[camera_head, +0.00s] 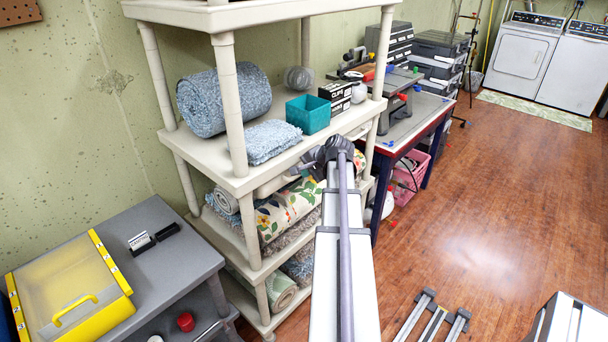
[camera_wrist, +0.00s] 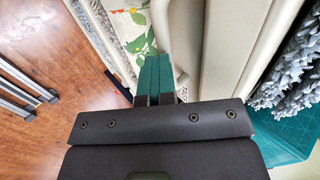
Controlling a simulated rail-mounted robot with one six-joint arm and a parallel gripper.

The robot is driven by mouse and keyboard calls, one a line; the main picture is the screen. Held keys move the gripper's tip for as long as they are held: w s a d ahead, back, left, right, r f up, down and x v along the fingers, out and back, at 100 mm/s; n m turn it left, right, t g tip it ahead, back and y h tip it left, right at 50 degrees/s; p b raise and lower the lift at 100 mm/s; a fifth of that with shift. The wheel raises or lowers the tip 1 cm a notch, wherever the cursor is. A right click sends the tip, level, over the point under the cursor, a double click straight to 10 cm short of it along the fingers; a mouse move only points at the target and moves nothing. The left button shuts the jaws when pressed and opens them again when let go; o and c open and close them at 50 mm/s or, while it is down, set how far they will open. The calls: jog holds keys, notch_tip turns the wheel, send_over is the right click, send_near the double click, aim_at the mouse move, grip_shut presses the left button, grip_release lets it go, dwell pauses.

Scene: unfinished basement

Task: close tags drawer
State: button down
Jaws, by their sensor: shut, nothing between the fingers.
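Two small stacked black-and-white units (camera_head: 336,92) stand on the middle shelf beside an open teal bin (camera_head: 308,114). The upper label seems to read "CLIPS"; the lower one is too small to read. I cannot make out which part is the tags drawer or how far it stands open. My gripper (camera_wrist: 154,62) is shut and empty, with its teal fingers together, in front of a floral roll (camera_wrist: 135,30). In the head view my wrist is near the shelf's front right post, and the fingers are not clear. The teal bin also shows in the wrist view (camera_wrist: 285,140).
A beige shelf rack (camera_head: 237,183) holds a rolled blue rug (camera_head: 224,98), a folded blue rug (camera_head: 268,141) and more rolls below. A grey cart (camera_head: 180,258) with a yellow-framed case (camera_head: 70,290) stands at left. A workbench (camera_head: 415,120) is behind. Wooden floor (camera_head: 480,220) is open at right.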

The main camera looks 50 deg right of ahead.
dwell(0.3)
jog(key=s+f+p+v, duration=0.1)
jog(key=s+p+v, duration=0.1)
jog(key=p+v, duration=0.6)
jog(key=v, duration=0.4)
jog(key=shift+s, duration=0.3)
jog(key=shift+r, duration=0.1)
jog(key=w+a+f+n+g, duration=0.1)
jog(key=a+n, duration=0.5)
jog(key=a, duration=0.9)
jog(key=w+a+f+n+g, duration=0.1)
jog(key=a+n+g, duration=0.3)
jog(key=a, duration=1.1)
jog(key=w+a+f+n+g, duration=0.1)
jog(key=a+n, duration=0.6)
jog(key=a, duration=0.8)
jog(key=shift+w+a+f+n+g, duration=0.35)
jog(key=shift+f+g, duration=0.3)
jog(key=shift+g, duration=0.45)
